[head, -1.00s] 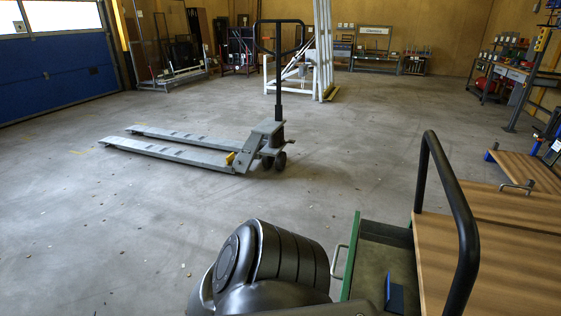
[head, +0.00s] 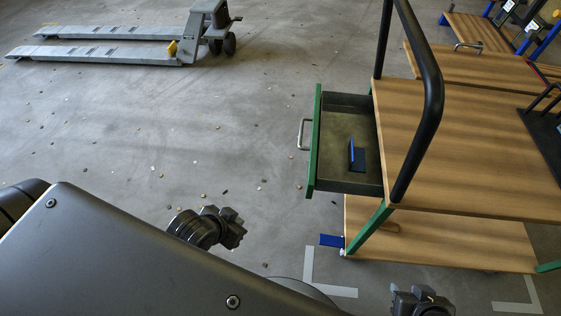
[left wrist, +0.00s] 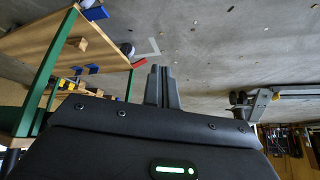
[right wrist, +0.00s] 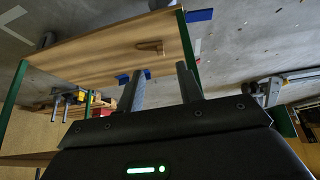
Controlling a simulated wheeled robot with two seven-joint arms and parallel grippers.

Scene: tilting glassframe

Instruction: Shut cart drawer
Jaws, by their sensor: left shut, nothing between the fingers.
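The wooden cart (head: 470,150) with a black push bar (head: 415,145) stands at the right in the head view. Its drawer (head: 345,178) sticks out toward the left, open. The drawer has a green front (head: 316,140) and a metal handle (head: 303,134), and a blue piece (head: 357,155) lies inside. My left gripper (head: 234,227) is shut and empty, to the left of the drawer and nearer to me, apart from it. Its closed fingers show in the left wrist view (left wrist: 162,86). My right gripper (head: 421,300) is at the lower edge, in front of the cart; its fingers are apart in the right wrist view (right wrist: 160,88).
A grey pallet jack (head: 130,45) stands on the floor at the upper left. Another wooden cart (head: 475,35) is behind at the upper right. The cart's lower shelf (head: 450,240) has a blue part (head: 331,240) at its corner. The floor left of the drawer is clear apart from small debris.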

